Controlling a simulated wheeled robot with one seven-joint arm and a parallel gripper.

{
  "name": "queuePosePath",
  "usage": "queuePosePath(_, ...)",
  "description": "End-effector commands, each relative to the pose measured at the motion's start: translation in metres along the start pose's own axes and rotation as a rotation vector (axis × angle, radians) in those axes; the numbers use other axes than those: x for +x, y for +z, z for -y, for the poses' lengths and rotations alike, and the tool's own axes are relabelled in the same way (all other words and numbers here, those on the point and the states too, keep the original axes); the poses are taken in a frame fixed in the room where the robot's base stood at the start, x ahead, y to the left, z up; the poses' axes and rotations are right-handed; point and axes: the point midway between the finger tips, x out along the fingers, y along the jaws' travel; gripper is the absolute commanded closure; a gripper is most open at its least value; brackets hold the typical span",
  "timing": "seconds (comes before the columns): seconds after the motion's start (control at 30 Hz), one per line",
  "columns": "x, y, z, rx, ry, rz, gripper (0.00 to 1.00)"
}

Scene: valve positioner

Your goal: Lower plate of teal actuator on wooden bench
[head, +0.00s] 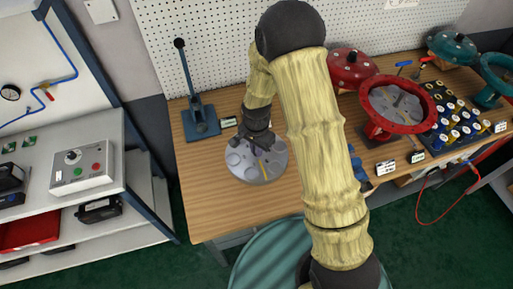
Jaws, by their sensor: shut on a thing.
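A round grey plate (240,168) with a yellow stripe and several round recesses is over the left part of the wooden bench (215,215). My gripper (260,149) is above its far half and shut on it; the exact contact is hard to see. I cannot tell whether the plate touches the bench or hangs just above it. A teal actuator (497,74) is at the far right, partly cut off by the picture edge. Another teal round housing (452,46) stands behind it.
A blue lever press (201,118) stands at the bench's back left, close to the plate. An open red actuator (397,104), a red housing (352,66) and a dark tray of knobs (456,117) fill the right. Bare wood lies left and front of the plate.

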Motion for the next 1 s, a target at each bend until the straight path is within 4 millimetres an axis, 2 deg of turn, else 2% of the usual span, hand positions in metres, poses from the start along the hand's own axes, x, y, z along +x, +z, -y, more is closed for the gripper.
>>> queuePosePath(1.0, 0.052, 0.000, 0.000, -0.001, -0.001, 0.000, 1.00)
